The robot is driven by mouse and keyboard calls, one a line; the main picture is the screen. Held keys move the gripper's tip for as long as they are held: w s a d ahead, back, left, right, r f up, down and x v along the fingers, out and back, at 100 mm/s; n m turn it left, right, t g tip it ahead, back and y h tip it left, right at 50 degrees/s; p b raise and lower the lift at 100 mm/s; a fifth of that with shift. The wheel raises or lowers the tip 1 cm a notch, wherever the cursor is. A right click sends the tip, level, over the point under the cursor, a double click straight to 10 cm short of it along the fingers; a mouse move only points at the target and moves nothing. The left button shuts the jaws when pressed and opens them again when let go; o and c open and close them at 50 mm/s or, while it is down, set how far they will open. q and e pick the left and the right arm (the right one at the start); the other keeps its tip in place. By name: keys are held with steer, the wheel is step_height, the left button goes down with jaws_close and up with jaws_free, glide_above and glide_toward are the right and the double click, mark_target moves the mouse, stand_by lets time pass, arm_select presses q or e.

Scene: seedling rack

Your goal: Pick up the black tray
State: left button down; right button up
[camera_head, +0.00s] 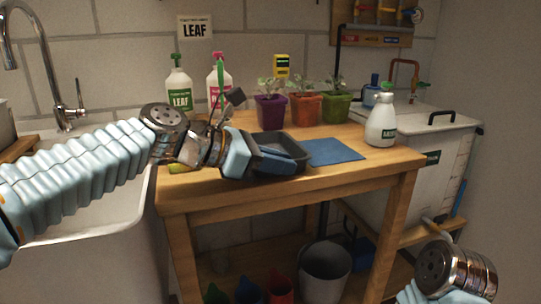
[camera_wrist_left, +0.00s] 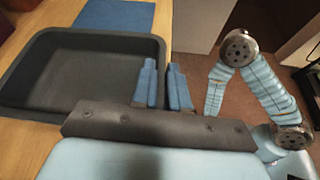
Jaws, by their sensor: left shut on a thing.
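The black tray (camera_head: 283,138) is at the front of the wooden table (camera_head: 350,177), left of a blue mat (camera_head: 335,152). My left gripper (camera_head: 277,160) reaches in from the left and is shut on the tray's near edge. In the left wrist view the tray (camera_wrist_left: 75,75) looks empty. The gripper's blue fingers (camera_wrist_left: 163,88) straddle its right-hand wall there. I cannot tell whether the tray rests on the table or is slightly raised. My right arm shows at the lower right, but its gripper is out of view.
Purple (camera_head: 270,110), orange (camera_head: 307,108) and green (camera_head: 335,107) seedling pots stand behind the tray. A white spray bottle (camera_head: 381,122) stands at the right, and two more bottles (camera_head: 179,87) stand at the back left. A sink (camera_head: 100,200) lies left. A grey bucket (camera_head: 324,271) is below.

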arm_select(q)
steer(key=shift+r, duration=0.2)
steer(key=shift+r+p, duration=0.55)
steer(key=shift+r, duration=0.65)
steer(key=shift+s+r, duration=0.1)
steer(key=shift+r, duration=0.25)
steer(key=s+r+p, duration=0.2)
steer(key=s+r, duration=0.7)
steer(key=s, duration=0.4)
steer(key=shift+s+d+r, duration=0.25)
steer(key=shift+s+d, duration=0.05)
steer(key=shift+s, duration=0.1)
steer(key=shift+w+p, duration=0.1)
steer(key=shift+p, duration=0.2)
